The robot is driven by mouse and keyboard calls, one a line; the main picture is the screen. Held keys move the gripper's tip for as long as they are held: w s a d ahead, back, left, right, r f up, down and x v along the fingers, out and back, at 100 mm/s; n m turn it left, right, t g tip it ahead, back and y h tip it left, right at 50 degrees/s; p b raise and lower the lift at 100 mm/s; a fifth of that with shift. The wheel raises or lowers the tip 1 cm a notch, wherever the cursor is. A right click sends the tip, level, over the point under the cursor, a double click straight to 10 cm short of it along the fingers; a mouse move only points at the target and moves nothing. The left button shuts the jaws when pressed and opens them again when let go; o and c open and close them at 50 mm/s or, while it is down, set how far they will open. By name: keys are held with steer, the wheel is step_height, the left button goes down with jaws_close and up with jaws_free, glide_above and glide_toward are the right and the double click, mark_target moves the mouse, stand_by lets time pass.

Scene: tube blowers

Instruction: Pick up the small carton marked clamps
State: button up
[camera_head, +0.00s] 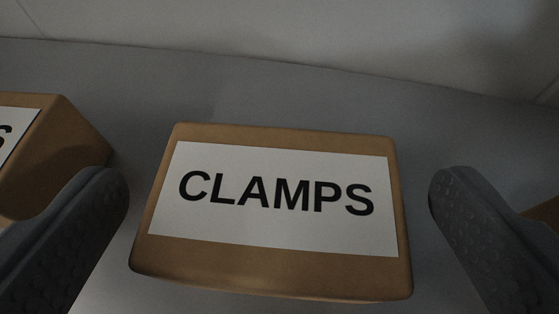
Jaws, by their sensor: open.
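The small brown carton marked CLAMPS (275,268) sits on a grey surface in the middle of the head camera view. It has a white label with black letters facing me and is turned slightly. My gripper (280,200) is open, with one dark textured finger on each side of the carton. A gap shows between the carton and each finger, a little wider on the left at the top. The lower parts of the fingers run out of the picture.
Another brown carton (70,150) stands close at the left, partly behind my left finger, its label ending in S. A brown edge (545,212) shows behind my right finger at the right border. The grey surface (270,85) behind the carton is clear up to a pale wall (300,30).

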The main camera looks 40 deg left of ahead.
steer(key=shift+w+a, duration=0.15)
steer(key=c, duration=1.1)
steer(key=shift+r, duration=0.1)
